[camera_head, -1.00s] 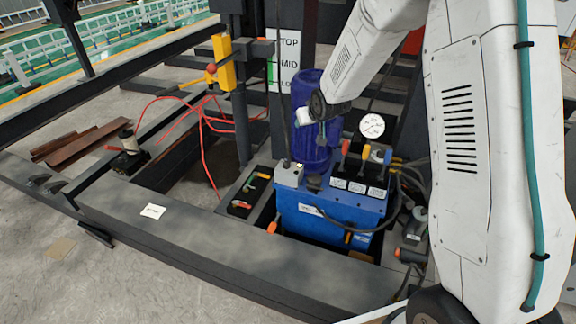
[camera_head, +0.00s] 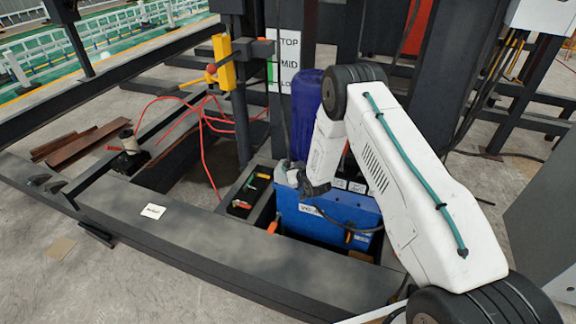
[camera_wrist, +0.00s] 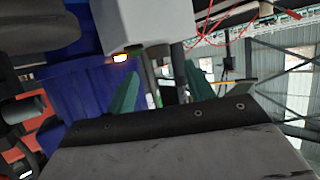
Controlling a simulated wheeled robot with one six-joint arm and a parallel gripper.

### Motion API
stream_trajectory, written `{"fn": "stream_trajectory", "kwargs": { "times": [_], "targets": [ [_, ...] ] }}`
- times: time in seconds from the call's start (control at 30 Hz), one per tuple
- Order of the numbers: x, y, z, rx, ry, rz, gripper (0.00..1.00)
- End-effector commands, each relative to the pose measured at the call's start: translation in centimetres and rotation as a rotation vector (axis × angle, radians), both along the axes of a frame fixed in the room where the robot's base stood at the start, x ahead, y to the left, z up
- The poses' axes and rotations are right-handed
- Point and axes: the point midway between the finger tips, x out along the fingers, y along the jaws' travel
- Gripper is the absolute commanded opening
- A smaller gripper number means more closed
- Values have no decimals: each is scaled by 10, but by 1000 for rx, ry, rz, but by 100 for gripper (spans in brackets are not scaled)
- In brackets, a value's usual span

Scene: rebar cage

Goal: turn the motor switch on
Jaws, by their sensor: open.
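The motor switch appears to be on a pale grey box (camera_head: 287,170) at the left rear of the blue power unit (camera_head: 330,216). In the wrist view the box (camera_wrist: 148,22) is close, with a small lit yellow-orange part (camera_wrist: 120,57) on its lower edge. I cannot tell the switch position. My gripper (camera_wrist: 160,88) shows two teal fingers spread apart with nothing gripped. They point toward the box and lie just below it in the picture; contact cannot be told. In the head view my wrist hides most of the fingers and part of the box.
A blue motor (camera_head: 305,105) stands behind the box. A dark tray (camera_head: 249,192) with coloured handles lies left of the unit. Dark steel beams (camera_head: 200,232) surround the pit.

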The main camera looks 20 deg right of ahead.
Motion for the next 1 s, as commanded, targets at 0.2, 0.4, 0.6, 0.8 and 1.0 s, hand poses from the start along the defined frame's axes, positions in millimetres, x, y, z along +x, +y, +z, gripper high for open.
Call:
{"fn": "stream_trajectory", "kwargs": {
  "times": [0.2,0.4,0.6,0.8,1.0],
  "targets": [
    [32,5,-14,1,1,0,53],
    [46,7,-20,0,2,0,53],
    [48,7,-20,0,3,0,53],
    [47,7,-20,0,2,0,17],
    [47,8,-20,0,2,-2,9]
  ]
}}
